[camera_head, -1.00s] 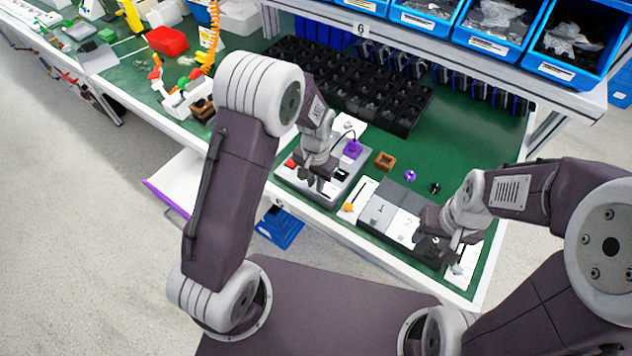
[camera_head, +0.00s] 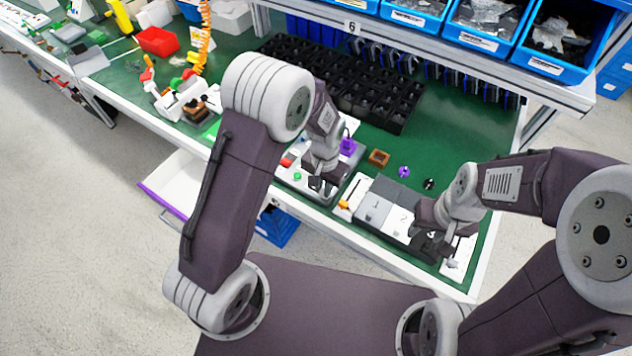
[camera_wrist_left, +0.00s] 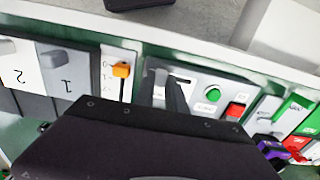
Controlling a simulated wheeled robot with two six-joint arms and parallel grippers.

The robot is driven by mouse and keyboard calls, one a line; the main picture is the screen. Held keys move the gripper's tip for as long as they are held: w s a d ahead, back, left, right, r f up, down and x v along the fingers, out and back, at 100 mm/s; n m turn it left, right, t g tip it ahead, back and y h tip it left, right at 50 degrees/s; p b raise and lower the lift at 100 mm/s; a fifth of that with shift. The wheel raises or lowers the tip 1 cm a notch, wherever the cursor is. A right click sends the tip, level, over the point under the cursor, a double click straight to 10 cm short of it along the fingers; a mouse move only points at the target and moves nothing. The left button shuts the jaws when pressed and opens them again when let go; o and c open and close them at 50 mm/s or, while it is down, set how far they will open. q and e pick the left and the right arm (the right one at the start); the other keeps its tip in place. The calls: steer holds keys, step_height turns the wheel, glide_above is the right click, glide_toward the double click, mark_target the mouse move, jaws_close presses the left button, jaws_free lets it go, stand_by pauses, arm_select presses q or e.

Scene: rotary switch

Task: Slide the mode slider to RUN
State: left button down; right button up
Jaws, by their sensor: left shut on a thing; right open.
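The grey control panel (camera_head: 284,178) stands at the bench's front edge, with a green button (camera_head: 297,177) and a red button (camera_head: 287,160). My left gripper (camera_head: 321,185) is low over the panel's right part, right of the green button. In the left wrist view its dark fingers (camera_wrist_left: 173,95) are shut at a pale slotted plate (camera_wrist_left: 180,71), on what seems to be the mode slider's dark knob. The fingers mostly hide the knob, and its labels are unreadable. My right gripper (camera_head: 436,245) is open above the blocks at the right.
Right of the panel is a white plate with an orange slider (camera_head: 344,204), also in the left wrist view (camera_wrist_left: 121,71). Numbered grey and white blocks (camera_head: 372,208) follow. A purple part (camera_head: 347,146) and brown square (camera_head: 378,158) lie behind. A black tray (camera_head: 350,95) stands farther back.

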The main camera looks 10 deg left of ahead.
arm_select(q)
steer(key=shift+s, duration=0.1)
steer(key=c, duration=1.4)
jaws_free()
steer(key=shift+d, duration=0.15)
steer(key=shift+o, duration=0.2)
step_height(320, 180, up, 9)
steer(key=shift+p, duration=0.3)
